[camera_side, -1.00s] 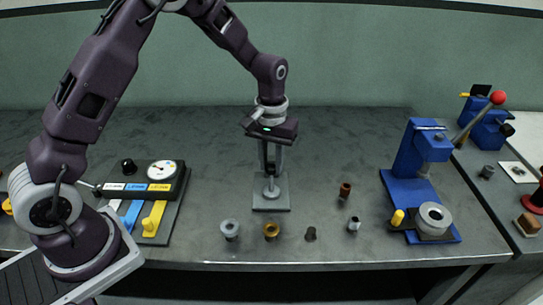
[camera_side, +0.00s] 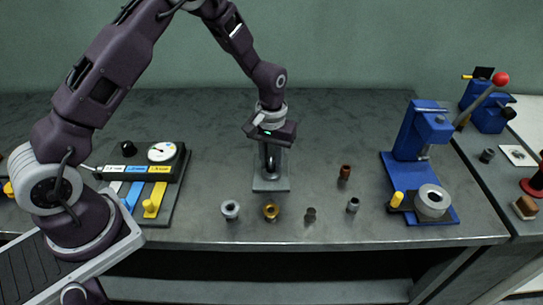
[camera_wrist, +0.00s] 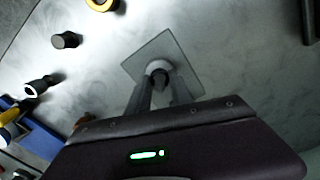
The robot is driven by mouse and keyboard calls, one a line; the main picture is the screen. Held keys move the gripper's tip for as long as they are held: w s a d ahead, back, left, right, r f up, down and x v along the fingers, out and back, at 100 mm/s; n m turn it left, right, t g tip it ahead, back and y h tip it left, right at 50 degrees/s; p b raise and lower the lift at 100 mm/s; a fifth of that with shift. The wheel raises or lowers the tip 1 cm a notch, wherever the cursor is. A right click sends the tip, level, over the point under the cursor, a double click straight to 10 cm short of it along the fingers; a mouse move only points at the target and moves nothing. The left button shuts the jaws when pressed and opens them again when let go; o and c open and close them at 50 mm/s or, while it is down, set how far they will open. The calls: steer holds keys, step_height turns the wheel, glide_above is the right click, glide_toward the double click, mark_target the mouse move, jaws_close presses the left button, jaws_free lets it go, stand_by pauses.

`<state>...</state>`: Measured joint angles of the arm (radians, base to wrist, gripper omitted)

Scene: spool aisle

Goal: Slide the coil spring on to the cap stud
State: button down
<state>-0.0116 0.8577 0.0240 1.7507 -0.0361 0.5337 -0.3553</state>
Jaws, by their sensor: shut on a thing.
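A square grey plate (camera_side: 260,185) lies near the middle of the bench. It also shows in the wrist view (camera_wrist: 140,63), with a pale round piece (camera_wrist: 158,67) standing on it, taken to be the cap stud's base. My gripper (camera_side: 270,172) points down just over this piece, with its fingers close together. In the wrist view the fingertips (camera_wrist: 160,80) close on a small dark ring-like part, taken to be the coil spring (camera_wrist: 160,76). The fingers hide most of it. I cannot tell whether it is around the stud or just above it.
Small parts stand in front: a grey collar (camera_side: 230,209), a brass one (camera_side: 271,211), a dark one (camera_side: 310,214) and a grey one (camera_side: 353,205). A blue press (camera_side: 410,135) stands right, a gauge panel (camera_side: 162,152) left.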

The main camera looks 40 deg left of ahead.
steer(key=shift+f, duration=0.2)
steer(key=c, duration=1.1)
jaws_free()
step_height(320, 180, up, 7)
steer(key=shift+r, duration=0.1)
